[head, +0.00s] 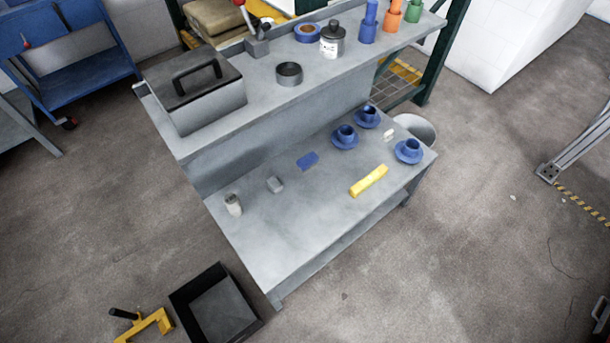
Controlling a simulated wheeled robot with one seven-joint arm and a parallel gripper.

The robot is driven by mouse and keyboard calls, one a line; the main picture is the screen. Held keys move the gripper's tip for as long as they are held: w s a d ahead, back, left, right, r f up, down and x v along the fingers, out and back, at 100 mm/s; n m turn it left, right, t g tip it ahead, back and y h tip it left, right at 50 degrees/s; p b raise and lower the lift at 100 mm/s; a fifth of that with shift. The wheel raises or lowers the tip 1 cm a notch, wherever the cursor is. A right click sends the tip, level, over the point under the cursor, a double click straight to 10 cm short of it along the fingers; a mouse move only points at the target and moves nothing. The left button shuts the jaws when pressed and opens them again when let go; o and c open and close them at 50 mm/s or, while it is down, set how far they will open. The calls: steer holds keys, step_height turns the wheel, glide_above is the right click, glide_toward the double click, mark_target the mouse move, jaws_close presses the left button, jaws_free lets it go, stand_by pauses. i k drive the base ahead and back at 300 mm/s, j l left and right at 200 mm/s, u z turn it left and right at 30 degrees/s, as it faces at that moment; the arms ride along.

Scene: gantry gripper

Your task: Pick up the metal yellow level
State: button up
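The yellow level (369,181) is a short bar lying flat on the lower grey bench top (290,233), near its front right edge. Nothing covers it. Blue cups on saucers stand behind it and to its right. My gripper does not show in the head view.
On the lower bench are blue cups (345,136), (408,150), a blue pad (307,161), a small grey block (275,184) and a can (233,205). A raised shelf (262,92) behind holds a toolbox (197,93). A black bin (215,304) stands on the floor. Floor at right is mostly clear.

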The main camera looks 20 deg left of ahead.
mark_target(363, 184)
steer(key=u, duration=0.35)
steer(key=i+l+u, duration=0.4)
steer(key=i+l, duration=0.7)
